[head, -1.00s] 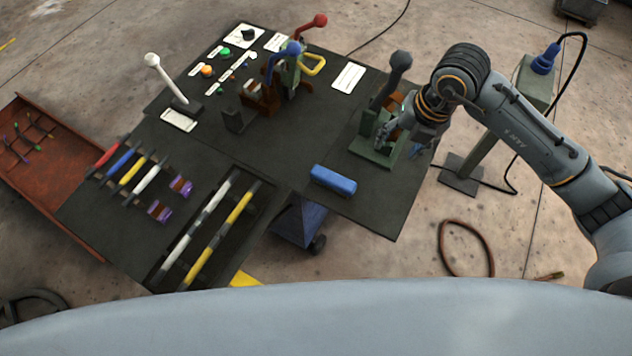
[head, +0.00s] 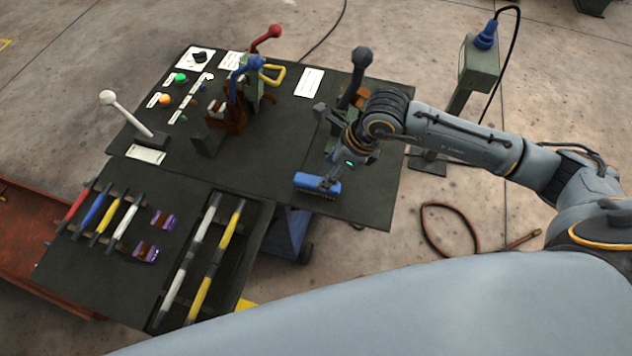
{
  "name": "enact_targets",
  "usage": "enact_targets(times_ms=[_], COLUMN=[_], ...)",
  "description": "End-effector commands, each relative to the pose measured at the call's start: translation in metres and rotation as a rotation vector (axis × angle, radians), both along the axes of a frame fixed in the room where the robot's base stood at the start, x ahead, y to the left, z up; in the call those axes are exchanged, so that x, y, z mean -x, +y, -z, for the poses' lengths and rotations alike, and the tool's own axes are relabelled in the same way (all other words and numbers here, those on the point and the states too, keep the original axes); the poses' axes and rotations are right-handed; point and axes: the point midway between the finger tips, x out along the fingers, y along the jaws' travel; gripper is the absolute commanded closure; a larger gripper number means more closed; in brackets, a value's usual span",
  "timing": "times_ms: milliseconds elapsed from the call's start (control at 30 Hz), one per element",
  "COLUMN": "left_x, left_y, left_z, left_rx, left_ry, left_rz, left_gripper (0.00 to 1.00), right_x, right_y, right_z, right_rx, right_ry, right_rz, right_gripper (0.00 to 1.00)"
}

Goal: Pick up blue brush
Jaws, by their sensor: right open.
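The blue brush (head: 311,193), a short blue block, lies near the front edge of the dark table, right of the striped bars. My right gripper (head: 331,178) is open, directly over the right part of the brush in the picture. Its fingers hide part of the brush's top and right end. I cannot tell whether they touch it. My left gripper is not in view.
Behind my right gripper stands a dark-knobbed lever (head: 361,62) on a green base. Blue and red levers (head: 247,66) stand further left. A grey post with a blue plug (head: 487,36) is at right. The table left of the brush is clear.

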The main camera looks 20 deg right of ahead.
Motion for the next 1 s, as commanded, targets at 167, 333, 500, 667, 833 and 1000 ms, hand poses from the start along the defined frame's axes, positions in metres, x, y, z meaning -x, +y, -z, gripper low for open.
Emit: enact_targets(times_ms=[167,333,500,667,833,1000], left_x=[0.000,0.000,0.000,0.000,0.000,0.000], left_y=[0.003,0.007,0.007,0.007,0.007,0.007], left_z=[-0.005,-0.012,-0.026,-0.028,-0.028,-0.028], left_rx=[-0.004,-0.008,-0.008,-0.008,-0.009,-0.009], left_ry=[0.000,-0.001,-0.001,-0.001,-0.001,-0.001], left_rz=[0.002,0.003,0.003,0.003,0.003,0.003], left_gripper=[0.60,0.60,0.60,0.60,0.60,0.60], right_x=[-0.005,-0.007,-0.011,-0.016,-0.017,-0.017], right_y=[0.007,0.011,0.018,0.023,0.024,0.024], right_z=[0.019,0.028,0.049,0.067,0.072,0.072], right_rx=[-0.002,0.000,0.000,-0.001,0.000,0.000], right_ry=[0.001,0.002,0.004,0.002,0.001,0.001], right_rz=[0.001,0.001,0.003,0.003,0.002,0.002], right_gripper=[0.42,0.42,0.42,0.42,0.42,0.42])
